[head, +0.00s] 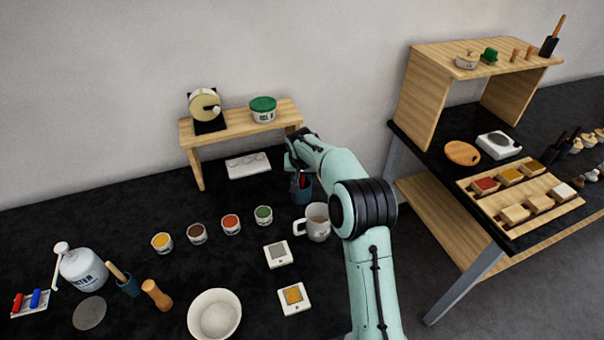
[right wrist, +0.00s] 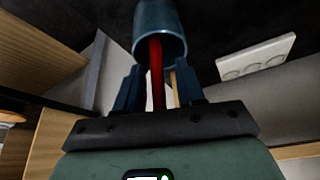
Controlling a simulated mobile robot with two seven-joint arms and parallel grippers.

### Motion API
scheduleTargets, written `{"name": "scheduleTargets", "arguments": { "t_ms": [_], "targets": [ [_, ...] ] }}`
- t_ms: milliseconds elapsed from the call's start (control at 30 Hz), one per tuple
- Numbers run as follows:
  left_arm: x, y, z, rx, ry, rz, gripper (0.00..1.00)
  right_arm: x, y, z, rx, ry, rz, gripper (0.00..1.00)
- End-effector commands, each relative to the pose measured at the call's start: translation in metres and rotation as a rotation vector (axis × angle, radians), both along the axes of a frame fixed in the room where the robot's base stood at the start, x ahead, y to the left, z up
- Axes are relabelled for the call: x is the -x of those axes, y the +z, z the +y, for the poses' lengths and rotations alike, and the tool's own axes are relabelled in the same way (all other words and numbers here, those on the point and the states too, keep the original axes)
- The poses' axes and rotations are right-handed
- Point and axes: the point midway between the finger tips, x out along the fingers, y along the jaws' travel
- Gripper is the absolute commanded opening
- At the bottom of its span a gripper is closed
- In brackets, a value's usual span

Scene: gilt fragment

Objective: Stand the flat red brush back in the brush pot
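The brush pot (head: 302,194) is a small dark blue cup on the black table, right of the low wooden shelf. The red brush (right wrist: 156,75) shows in the right wrist view, with one end inside the mouth of the pot (right wrist: 160,22); its lower end in the pot is hidden. My right gripper (head: 301,168) is just above the pot. In the right wrist view its fingers (right wrist: 158,88) stand apart on both sides of the red brush, with gaps visible. A thin tan stick shows beside the brush. My left gripper is not in view.
A white mug (head: 317,224) stands close in front of the pot. The low wooden shelf (head: 240,121) and a white tray with round hollows (head: 248,166) are to its left. Several paint cups, including a green one (head: 263,215), stand farther left. A side table (head: 446,187) is at right.

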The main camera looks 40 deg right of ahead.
Motion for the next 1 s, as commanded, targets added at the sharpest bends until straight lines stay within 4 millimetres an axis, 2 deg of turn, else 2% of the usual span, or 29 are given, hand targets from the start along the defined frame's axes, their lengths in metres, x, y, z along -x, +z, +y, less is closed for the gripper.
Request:
{"name": "scheduleTargets", "arguments": {
  "t_ms": [267, 367, 700, 800, 1000],
  "targets": [
    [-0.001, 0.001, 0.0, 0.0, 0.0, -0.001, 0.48, 0.003, 0.009, -0.003, 0.007, -0.006, 0.0, 0.42],
    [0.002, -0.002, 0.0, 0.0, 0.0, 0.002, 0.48, 0.007, 0.023, 0.001, 0.006, -0.005, -0.002, 0.42],
    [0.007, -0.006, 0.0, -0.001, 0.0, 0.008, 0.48, 0.029, 0.088, 0.02, 0.004, -0.003, -0.002, 0.42],
    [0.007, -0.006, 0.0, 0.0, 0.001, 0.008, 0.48, 0.033, 0.102, 0.024, 0.004, -0.003, -0.002, 0.42],
    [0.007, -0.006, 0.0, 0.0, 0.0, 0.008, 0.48, 0.038, 0.113, 0.027, 0.004, -0.003, 0.0, 0.42]
  ]
}}
